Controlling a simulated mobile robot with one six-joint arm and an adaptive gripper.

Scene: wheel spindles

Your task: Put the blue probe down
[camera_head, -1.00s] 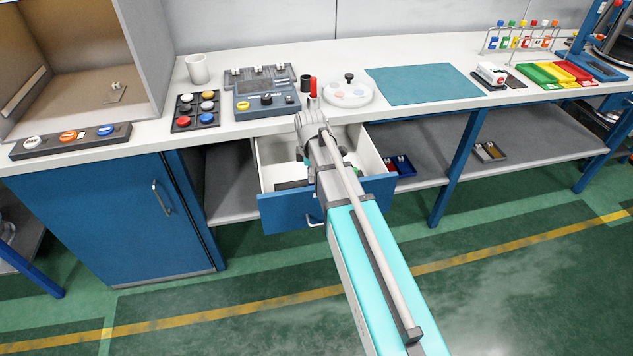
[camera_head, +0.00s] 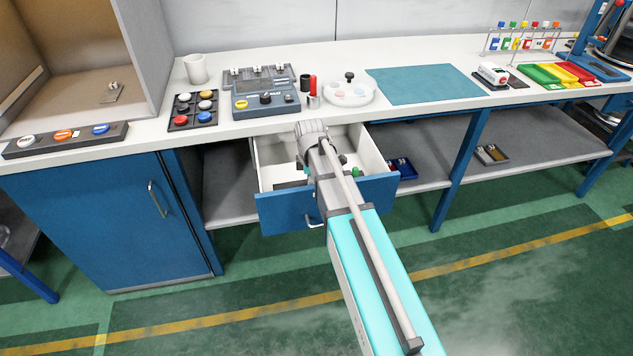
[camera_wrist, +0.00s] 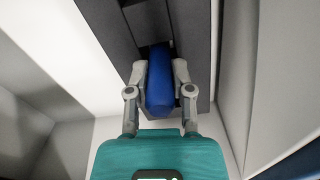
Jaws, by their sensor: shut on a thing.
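The blue probe (camera_wrist: 160,82) shows in the wrist view between the two fingers of my gripper (camera_wrist: 160,85), which is shut on it. The probe lies over a dark grey slotted holder (camera_wrist: 195,40) inside the white drawer. I cannot tell whether it rests in the slot or is held just above it. In the head view my arm reaches into the open drawer (camera_head: 283,212), and my gripper and the probe are hidden behind the arm.
The white drawer walls (camera_wrist: 235,80) are close on the right in the wrist view. Above the drawer, the worktop holds a blue-grey meter box (camera_head: 265,105), a red-handled tool (camera_head: 313,84), a round white dish (camera_head: 348,93) and a button tray (camera_head: 193,110).

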